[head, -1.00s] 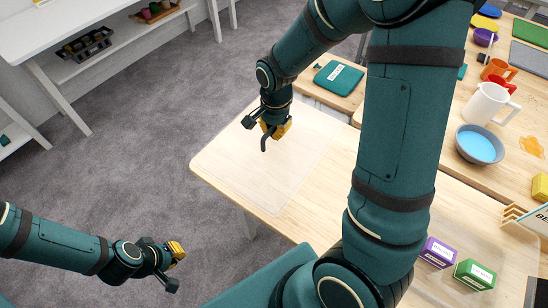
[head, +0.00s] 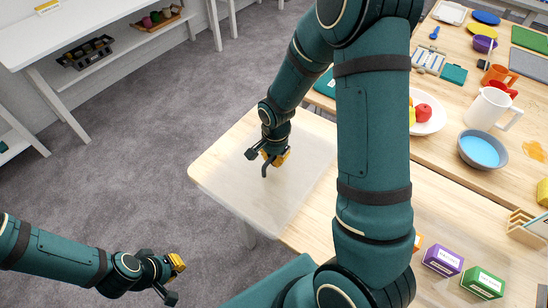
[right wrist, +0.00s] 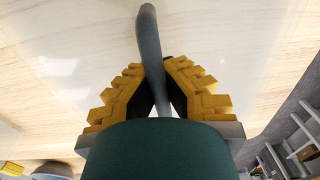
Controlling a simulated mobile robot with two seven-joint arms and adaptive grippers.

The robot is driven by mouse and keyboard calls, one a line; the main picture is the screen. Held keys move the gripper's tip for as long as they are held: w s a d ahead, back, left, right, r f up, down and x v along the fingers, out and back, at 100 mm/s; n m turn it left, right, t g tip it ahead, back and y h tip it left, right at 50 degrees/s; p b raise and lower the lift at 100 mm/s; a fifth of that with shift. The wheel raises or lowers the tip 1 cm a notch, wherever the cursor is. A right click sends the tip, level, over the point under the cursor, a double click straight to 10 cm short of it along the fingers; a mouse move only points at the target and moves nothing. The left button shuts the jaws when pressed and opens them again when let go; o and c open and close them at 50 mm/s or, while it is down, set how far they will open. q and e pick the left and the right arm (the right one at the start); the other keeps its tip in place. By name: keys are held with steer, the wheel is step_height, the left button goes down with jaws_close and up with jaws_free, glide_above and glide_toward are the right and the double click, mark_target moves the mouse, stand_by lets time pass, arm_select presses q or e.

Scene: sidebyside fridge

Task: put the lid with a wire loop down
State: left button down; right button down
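My right gripper (head: 274,158) is over the pale clear sheet on the near table. Its yellow fingers are closed on a slim, curved dark grey piece (head: 265,170), which I take to be part of the lid with a wire loop. In the right wrist view the grey piece (right wrist: 151,50) runs up from between the fingers (right wrist: 160,90). Whether it is the loop or the lid's edge I cannot tell, nor whether it touches the table. My left gripper (head: 172,274) is over the floor at lower left, apart from the table; its finger opening is unclear.
The clear sheet (head: 235,205) is bare around the right gripper. Purple (head: 443,260) and green (head: 483,282) boxes stand at right. A fruit plate (head: 432,125), white pitcher (head: 490,107) and blue bowl (head: 482,150) are behind. A white shelf (head: 90,25) is at upper left.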

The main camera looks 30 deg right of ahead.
steer(key=shift+f, duration=0.2)
steer(key=c, duration=1.1)
jaws_free()
steer(key=shift+c, duration=0.2)
steer(key=shift+r, duration=0.2)
step_height(320, 180, up, 12)
steer(key=p, duration=0.2)
steer(key=shift+s+p, duration=0.2)
steer(key=shift+p, duration=0.1)
